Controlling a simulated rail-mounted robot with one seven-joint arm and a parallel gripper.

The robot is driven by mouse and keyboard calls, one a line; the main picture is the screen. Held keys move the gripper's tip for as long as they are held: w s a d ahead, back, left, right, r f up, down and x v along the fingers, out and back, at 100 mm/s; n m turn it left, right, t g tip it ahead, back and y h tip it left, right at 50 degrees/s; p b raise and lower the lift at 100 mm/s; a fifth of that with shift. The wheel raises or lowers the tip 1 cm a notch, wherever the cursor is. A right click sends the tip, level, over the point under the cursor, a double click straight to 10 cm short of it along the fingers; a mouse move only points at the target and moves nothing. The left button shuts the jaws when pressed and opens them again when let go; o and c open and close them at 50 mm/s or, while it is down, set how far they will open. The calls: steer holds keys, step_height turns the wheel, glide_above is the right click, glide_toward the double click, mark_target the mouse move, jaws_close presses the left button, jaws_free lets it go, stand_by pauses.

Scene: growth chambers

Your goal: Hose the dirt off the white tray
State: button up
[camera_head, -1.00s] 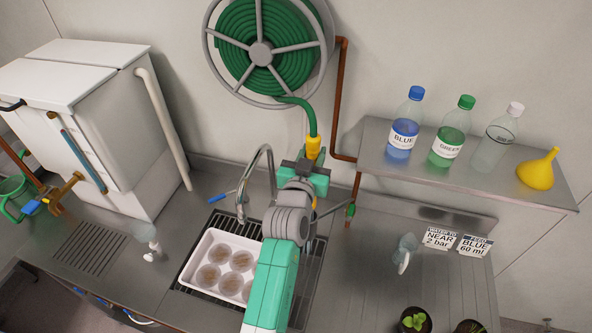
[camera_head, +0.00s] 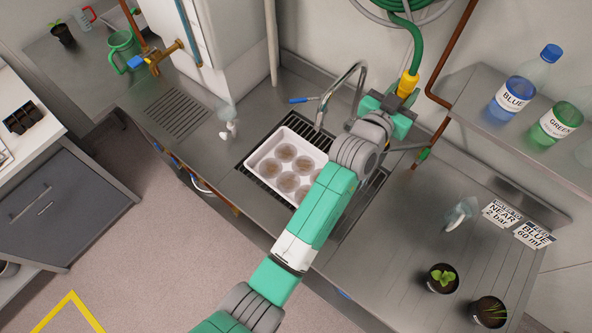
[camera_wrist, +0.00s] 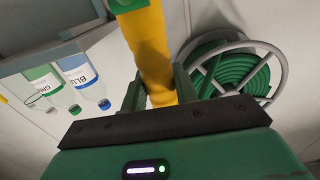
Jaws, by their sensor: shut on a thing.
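The white tray (camera_head: 262,144) lies on the dark grating of the sink (camera_head: 240,165), left of my arm. Several round brown dirt patches (camera_head: 285,152) show on it. My gripper (camera_head: 396,104) is up near the wall, right of the tap, shut on the yellow nozzle (camera_head: 408,84) of the green hose (camera_head: 416,45). The wrist view shows the yellow nozzle (camera_wrist: 150,55) between the jaws. The nozzle's outlet end is hidden. My forearm covers the tray's right side in part.
The hose reel (camera_wrist: 235,70) hangs on the wall. A tap (camera_head: 345,85) arches behind the tray. A shelf (camera_head: 470,95) with blue and green bottles stands right of my gripper. A clear spray bottle (camera_head: 228,118) and two potted plants (camera_head: 441,279) stand on the counter.

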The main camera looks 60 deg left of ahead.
steer(key=p+v, duration=0.3)
steer(key=v, duration=1.3)
steer(key=shift+s+p, duration=0.2)
steer(key=shift+p, duration=0.1)
step_height(320, 180, down, 12)
steer(key=b, duration=1.1)
steer(key=shift+f+b, duration=0.15)
steer(key=shift+b, duration=0.25)
steer(key=shift+a, duration=0.1)
